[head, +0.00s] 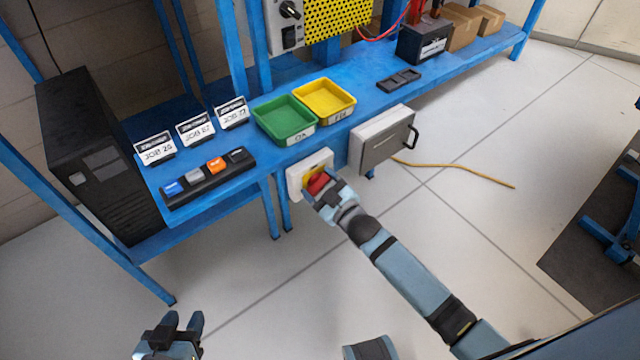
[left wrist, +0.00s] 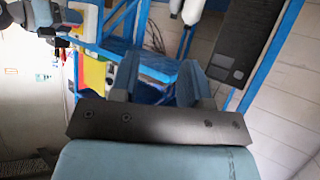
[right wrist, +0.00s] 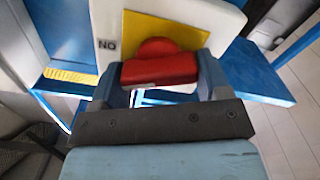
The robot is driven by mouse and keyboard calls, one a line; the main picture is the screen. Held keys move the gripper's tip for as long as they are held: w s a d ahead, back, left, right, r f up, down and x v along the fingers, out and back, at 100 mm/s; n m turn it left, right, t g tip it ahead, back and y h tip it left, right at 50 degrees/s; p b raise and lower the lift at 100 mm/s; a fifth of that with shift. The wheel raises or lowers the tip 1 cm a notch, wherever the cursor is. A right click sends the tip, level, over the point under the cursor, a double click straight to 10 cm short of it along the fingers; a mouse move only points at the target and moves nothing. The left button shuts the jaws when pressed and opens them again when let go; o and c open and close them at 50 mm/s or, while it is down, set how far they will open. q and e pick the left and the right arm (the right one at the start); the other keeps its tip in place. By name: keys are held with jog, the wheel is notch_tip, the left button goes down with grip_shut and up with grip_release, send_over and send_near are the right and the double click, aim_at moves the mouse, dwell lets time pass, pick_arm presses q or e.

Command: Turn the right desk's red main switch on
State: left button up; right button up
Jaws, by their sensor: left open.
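The red main switch (head: 318,183) is on a white box with a yellow plate (head: 308,173), at the front edge of the right desk (head: 345,95). My right gripper (head: 318,194) is at the switch. In the right wrist view its fingers stand either side of the red handle (right wrist: 159,71), which lies crosswise between them and fills the gap. I cannot tell whether they press on it. A label beside the yellow plate reads "NO" in this view, likely "ON" upside down. My left gripper (head: 184,322) is open and empty, low at the left, away from the switch.
A grey box with a black handle (head: 383,140) hangs right of the switch. Green (head: 285,120) and yellow (head: 325,98) trays stand above it on the bench. A button strip (head: 208,178) and black cabinet (head: 95,150) are at left. A yellow cable (head: 460,172) trails over clear floor.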

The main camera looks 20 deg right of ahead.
jog(key=shift+r+m+p, duration=0.25)
jog(key=shift+m+p, duration=0.25)
jog(key=shift+p, duration=0.25)
jog(key=shift+r+m+p, duration=0.1)
jog(key=shift+m+p, duration=0.5)
jog(key=shift+p, duration=0.1)
jog(key=shift+d+m+p, duration=0.1)
jog(key=shift+m+p, duration=0.65)
jog(key=shift+m, duration=0.35)
jog(key=shift+f+m, duration=0.3)
jog(key=shift+m, duration=0.2)
pick_arm(q)
jog(key=shift+s+a+r+g, duration=0.25)
jog(key=shift+a+g, duration=0.05)
jog(key=shift+a, duration=0.1)
jog(key=shift+r, duration=0.15)
pick_arm(e)
jog(key=o, duration=0.9)
pick_arm(q)
jog(key=shift+d, duration=0.1)
pick_arm(e)
jog(key=shift+o, duration=0.2)
pick_arm(q)
jog(key=shift+r+p, duration=0.2)
jog(key=shift+p, duration=0.55)
pick_arm(e)
jog(key=v, duration=1.3)
jog(key=shift+s+d, duration=0.15)
jog(key=shift+s, duration=0.2)
